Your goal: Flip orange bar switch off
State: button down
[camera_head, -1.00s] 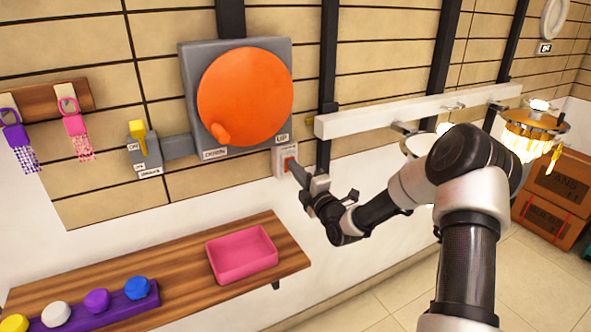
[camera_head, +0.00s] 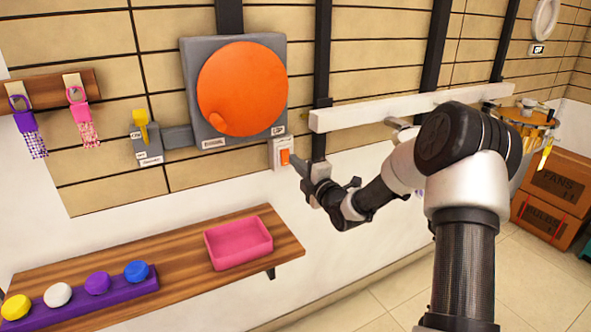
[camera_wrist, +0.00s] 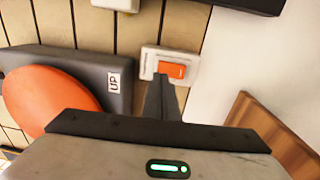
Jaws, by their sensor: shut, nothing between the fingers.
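The orange bar switch (camera_head: 284,156) sits on a white wall plate at the lower right corner of the grey panel. It also shows in the wrist view (camera_wrist: 172,69), just beyond my fingertips. My gripper (camera_head: 300,168) is shut and empty, just right of and below the switch in the head view. In the wrist view my gripper (camera_wrist: 164,79) has its closed fingers pointing at the lower edge of the orange bar and overlapping the plate. I cannot tell whether the tips touch it.
A large orange disc (camera_head: 243,90) on a grey panel is left of the switch. A yellow lever (camera_head: 141,126) is further left. A wooden shelf (camera_head: 180,258) with a pink tray (camera_head: 238,243) is below. A white rail (camera_head: 400,108) runs to the right.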

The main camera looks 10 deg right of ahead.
jog(key=r+v, duration=0.2)
jog(key=v, duration=0.7)
jog(key=shift+s, duration=0.35)
jog(key=shift+d, duration=0.1)
